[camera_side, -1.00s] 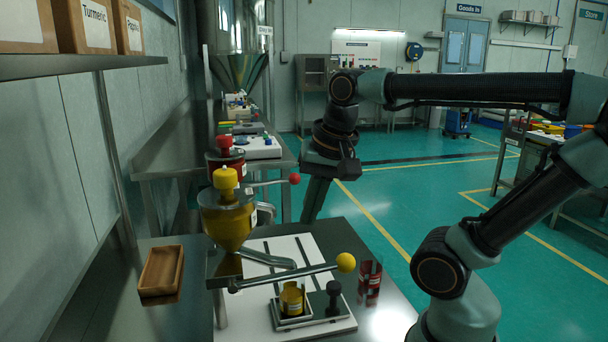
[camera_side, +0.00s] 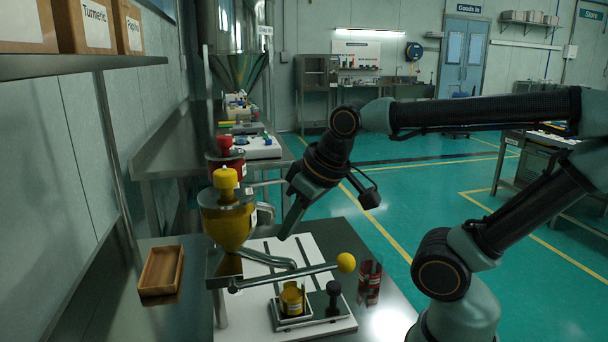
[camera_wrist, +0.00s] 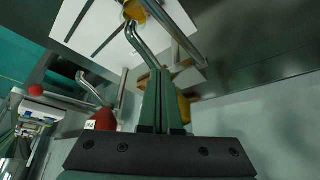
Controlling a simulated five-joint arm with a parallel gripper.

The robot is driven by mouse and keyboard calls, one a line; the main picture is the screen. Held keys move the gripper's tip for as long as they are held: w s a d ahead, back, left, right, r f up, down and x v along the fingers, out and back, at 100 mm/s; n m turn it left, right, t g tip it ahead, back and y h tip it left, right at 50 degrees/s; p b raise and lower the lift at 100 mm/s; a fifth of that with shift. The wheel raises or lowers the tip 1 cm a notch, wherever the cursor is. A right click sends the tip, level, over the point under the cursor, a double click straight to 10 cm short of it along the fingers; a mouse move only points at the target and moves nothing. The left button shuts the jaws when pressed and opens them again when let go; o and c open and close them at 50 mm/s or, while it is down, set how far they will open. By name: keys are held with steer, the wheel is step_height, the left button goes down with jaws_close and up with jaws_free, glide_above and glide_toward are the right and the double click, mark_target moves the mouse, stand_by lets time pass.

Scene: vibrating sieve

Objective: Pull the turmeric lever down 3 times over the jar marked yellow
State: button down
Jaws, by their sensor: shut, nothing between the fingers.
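The turmeric hopper (camera_side: 228,222) is a yellow funnel with a yellow cap, at left centre in the side view. Its lever (camera_side: 300,272) is a metal bar ending in a yellow ball (camera_side: 346,262), rising slightly toward the right. The jar with yellow contents (camera_side: 292,300) sits in a small holder on the white board below the lever. My gripper (camera_side: 283,236) is shut and empty, pointing down and left, above and left of the yellow ball and apart from it. In the wrist view my gripper's fingers (camera_wrist: 161,74) are together, near a bent metal spout (camera_wrist: 144,45).
A red jar (camera_side: 370,284) stands right of the board. A black knob (camera_side: 333,290) stands beside the yellow jar. The red hopper (camera_side: 222,162) is behind the turmeric one; its lever end is hidden by my gripper. A wooden tray (camera_side: 146,278) lies at left.

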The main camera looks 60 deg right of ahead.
step_height(320, 180, up, 10)
steer(key=m+g, duration=0.8)
steer(key=m, duration=1.9)
glide_above(346, 254)
steer(key=w+d, duration=0.2)
steer(key=w, duration=0.1)
steer(key=shift+a+r+y, duration=0.1)
steer(key=shift+r+y, duration=0.1)
steer(key=shift+y, duration=0.1)
steer(key=x, duration=1.4)
steer(key=shift+w+a, duration=0.25)
steer(key=shift+a, duration=0.15)
